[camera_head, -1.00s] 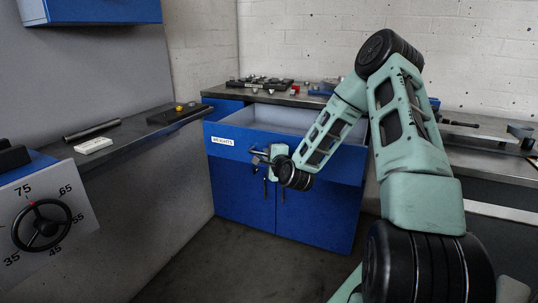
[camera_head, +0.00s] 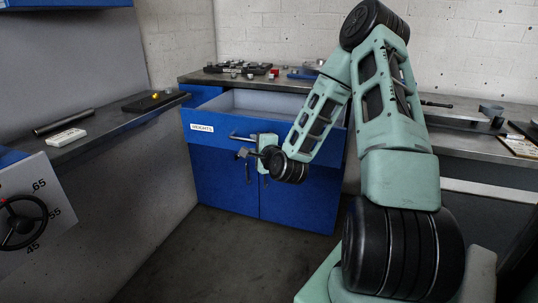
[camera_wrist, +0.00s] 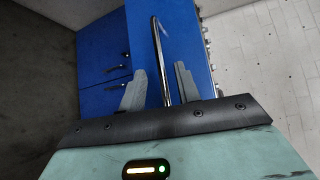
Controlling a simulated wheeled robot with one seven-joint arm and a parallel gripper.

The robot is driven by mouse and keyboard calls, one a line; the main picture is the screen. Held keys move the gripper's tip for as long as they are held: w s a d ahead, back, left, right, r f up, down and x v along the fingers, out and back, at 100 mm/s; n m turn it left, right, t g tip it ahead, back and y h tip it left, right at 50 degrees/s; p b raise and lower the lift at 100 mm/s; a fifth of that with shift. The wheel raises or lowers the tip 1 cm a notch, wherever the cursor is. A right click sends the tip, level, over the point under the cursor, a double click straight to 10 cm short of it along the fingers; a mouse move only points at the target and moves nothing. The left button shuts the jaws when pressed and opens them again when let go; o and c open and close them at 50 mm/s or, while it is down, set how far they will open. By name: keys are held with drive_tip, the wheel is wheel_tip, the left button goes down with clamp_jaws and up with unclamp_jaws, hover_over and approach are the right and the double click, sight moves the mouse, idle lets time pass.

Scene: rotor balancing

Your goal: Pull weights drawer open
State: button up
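The weights drawer (camera_head: 212,139) is a blue drawer with a white "WEIGHTS" label, and it stands pulled out of the blue cabinet, its pale inside showing from above. Its bar handle (camera_head: 240,138) is on the front, right of the label. My gripper (camera_head: 243,153) is just below and in front of the handle. In the wrist view my gripper (camera_wrist: 159,70) has its two grey fingers apart, with the metal handle bar (camera_wrist: 161,50) showing between them in the picture, clear of both. The depth between fingertips and bar is hard to judge.
Below the drawer are shut blue cabinet doors (camera_head: 225,185). The bench above holds a dark tray of parts (camera_head: 240,68). The floor before the cabinet is clear.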

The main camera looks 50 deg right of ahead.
drive_tip(key=p+v, duration=1.1)
drive_tip(key=p, duration=0.1)
drive_tip(key=shift+s+p, duration=0.15)
drive_tip(key=shift+p, duration=0.15)
drive_tip(key=shift+a, duration=0.1)
drive_tip(key=w+a+r+n+g+y+p, duration=0.1)
drive_tip(key=w+a+n+y, duration=0.2)
drive_tip(key=a+n, duration=0.2)
drive_tip(key=w+a+r+n+g+y, duration=0.1)
drive_tip(key=w+a+n+y, duration=0.25)
drive_tip(key=a, duration=0.25)
drive_tip(key=s+a+r+n+g+y+p, duration=0.1)
drive_tip(key=s+a+r+n+g, duration=0.15)
drive_tip(key=a+n, duration=0.35)
drive_tip(key=s+a+r+n+g+y, duration=0.1)
drive_tip(key=a+r+n+g+y, duration=0.15)
drive_tip(key=a+n, duration=0.4)
drive_tip(key=s+a+r+n+g+h+p, duration=0.1)
drive_tip(key=s+a+r+n+g, duration=0.3)
drive_tip(key=s, duration=0.7)
drive_tip(key=s+a+r+n+g+h+p, duration=0.1)
drive_tip(key=s+a+r+n+g, duration=0.3)
drive_tip(key=s, duration=0.8)
drive_tip(key=a+r+n+h, duration=0.1)
drive_tip(key=a+r+n, duration=0.1)
drive_tip(key=a+r, duration=0.2)
drive_tip(key=shift+a+r+n, duration=0.3)
drive_tip(key=shift+a+r, duration=0.1)
drive_tip(key=shift+a, duration=0.3)
